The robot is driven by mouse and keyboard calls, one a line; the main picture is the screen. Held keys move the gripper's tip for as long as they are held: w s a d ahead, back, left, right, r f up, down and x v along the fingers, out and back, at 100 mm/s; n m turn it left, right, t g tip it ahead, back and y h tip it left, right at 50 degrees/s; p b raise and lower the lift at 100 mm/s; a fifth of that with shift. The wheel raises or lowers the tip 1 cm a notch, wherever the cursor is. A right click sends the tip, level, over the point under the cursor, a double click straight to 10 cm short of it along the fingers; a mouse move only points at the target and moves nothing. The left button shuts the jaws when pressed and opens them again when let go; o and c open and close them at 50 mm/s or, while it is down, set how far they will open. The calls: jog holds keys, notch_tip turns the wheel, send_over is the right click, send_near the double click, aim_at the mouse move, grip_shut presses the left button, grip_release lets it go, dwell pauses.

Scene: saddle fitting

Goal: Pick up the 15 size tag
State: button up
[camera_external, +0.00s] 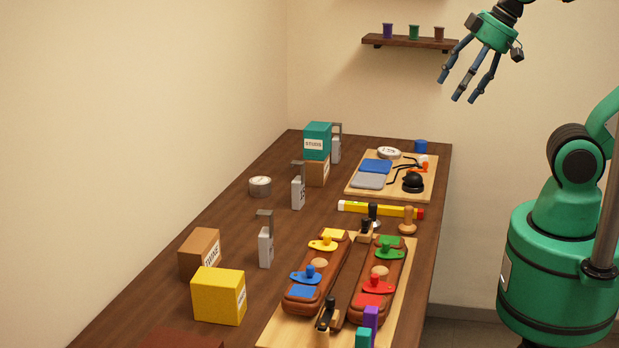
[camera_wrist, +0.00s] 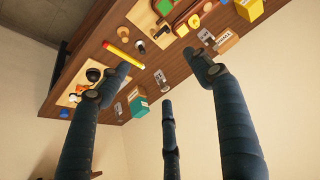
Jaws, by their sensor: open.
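Three grey upright size tags with hooked tops stand along the left half of the table. The middle one (camera_external: 298,193) has dark marks that look like 15; it seems to show in the wrist view too (camera_wrist: 160,79). The nearer tag (camera_external: 266,246) and the far tag (camera_external: 336,150), partly behind stacked boxes, have no number I can read. My gripper (camera_external: 457,93) is open and empty, high above the table's far right side, well away from the tags. Its three dark blue fingers are spread in the wrist view (camera_wrist: 160,74).
A teal box (camera_external: 317,131) on a brown box stands behind the middle tag. A round tin (camera_external: 260,186) is at its left, a yellow level (camera_external: 380,210) at its right. Brown and yellow boxes (camera_external: 218,296) and saddle-like forms (camera_external: 318,272) are nearer. A shelf (camera_external: 408,42) hangs behind.

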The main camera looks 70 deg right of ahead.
jog(key=w, duration=0.1)
jog(key=n+g+p, duration=0.1)
jog(key=n+p, duration=1.1)
jog(key=n, duration=2.4)
send_over(304, 175)
jog(key=s, duration=0.4)
notch_tip(304, 175, down, 26)
jog(key=shift+w+r, duration=0.15)
jog(key=shift+w, duration=0.1)
jog(key=shift+b+x, duration=1)
jog(key=shift+x, duration=3.3)
